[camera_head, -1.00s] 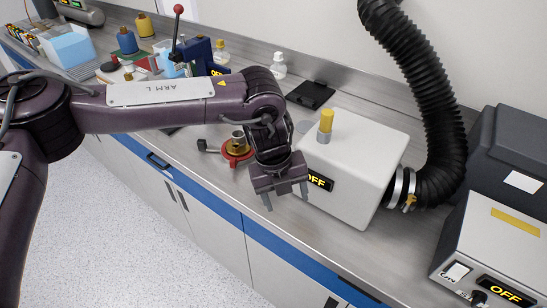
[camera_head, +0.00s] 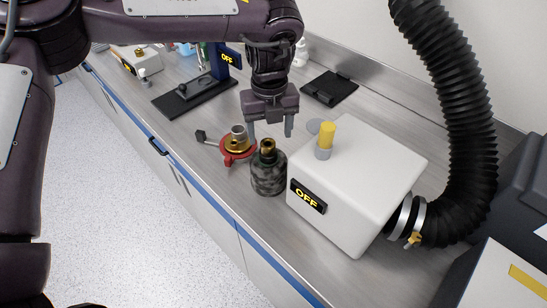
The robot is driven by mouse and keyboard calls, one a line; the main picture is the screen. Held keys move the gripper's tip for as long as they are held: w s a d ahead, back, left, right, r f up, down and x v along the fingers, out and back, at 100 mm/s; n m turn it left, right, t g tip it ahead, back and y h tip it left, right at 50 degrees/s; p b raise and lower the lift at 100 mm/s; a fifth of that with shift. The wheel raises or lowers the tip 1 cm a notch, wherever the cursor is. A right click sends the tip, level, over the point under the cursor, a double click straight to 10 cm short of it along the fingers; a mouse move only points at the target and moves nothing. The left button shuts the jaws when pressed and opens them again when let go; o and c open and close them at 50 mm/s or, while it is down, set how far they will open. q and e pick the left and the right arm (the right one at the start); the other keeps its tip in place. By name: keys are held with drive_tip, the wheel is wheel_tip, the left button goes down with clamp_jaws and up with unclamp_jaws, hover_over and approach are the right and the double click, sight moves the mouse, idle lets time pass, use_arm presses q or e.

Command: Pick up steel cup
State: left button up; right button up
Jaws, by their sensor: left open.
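A small grey metal cup-like piece (camera_head: 239,131) stands upright on the brass middle of a red ring-shaped fixture (camera_head: 230,158) on the bench. It is the likeliest steel cup, but I cannot be sure. My left gripper (camera_head: 270,132) is open and empty, its fingers pointing down, just right of this piece. A dark mottled bottle (camera_head: 268,178) with a brass neck stands upright just below the gripper in the picture. The fingers look apart from both, but the exact height is unclear. My right gripper is out of view.
A white box (camera_head: 355,185) with an OFF display, a yellow-topped grey knob (camera_head: 325,142) and a black hose (camera_head: 450,110) stands to the right. A black flat plate (camera_head: 330,88) lies behind. A dark-based stand (camera_head: 195,95) is at the back left.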

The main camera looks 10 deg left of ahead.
sight(268, 149)
use_arm(q)
drive_tip(key=shift+s+a+f, duration=0.15)
drive_tip(key=shift+f, duration=0.25)
wheel_tip(268, 149, down, 4)
drive_tip(key=p, duration=0.2)
drive_tip(key=shift+s+f+p, duration=0.1)
drive_tip(key=shift+f+p, duration=0.15)
drive_tip(key=shift+p, duration=0.1)
drive_tip(key=shift+f, duration=0.25)
drive_tip(key=shift+c, duration=0.9)
drive_tip(key=c, duration=0.9)
drive_tip(key=shift+r, duration=0.1)
